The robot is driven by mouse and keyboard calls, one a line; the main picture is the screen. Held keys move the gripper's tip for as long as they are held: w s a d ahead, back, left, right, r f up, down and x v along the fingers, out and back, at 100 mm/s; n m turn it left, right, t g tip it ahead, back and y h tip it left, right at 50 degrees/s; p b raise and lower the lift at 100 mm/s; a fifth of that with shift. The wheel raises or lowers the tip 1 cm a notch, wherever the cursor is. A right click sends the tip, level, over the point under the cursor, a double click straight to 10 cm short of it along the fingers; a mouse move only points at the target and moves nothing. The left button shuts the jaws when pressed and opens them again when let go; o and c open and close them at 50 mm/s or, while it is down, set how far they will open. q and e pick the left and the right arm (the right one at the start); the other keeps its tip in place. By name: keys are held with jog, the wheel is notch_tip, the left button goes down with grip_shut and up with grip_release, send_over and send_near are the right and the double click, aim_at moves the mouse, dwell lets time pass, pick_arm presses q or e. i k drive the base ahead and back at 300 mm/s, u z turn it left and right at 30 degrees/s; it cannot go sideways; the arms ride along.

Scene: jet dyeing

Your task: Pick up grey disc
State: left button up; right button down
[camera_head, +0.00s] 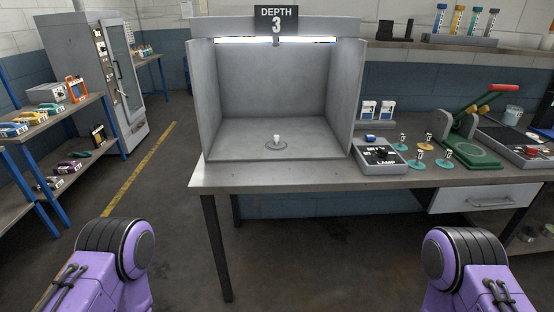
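A grey disc (263,145) with a small pale upright knob at its centre lies flat on the floor of the grey open-fronted booth (207,95). The disc is close in colour to the booth floor. Nothing touches it and no gripper is near it. Purple links of my two arms show at the bottom left and bottom right corners, well apart from the booth. My grippers are not in view.
Shelves (75,115) stand at left. The booth's front is clear.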

aim_at(276, 144)
jog(key=u, duration=0.15)
jog(key=k, duration=0.4)
jog(key=z, duration=0.9)
jog(key=i, duration=0.95)
jog(key=u, duration=0.05)
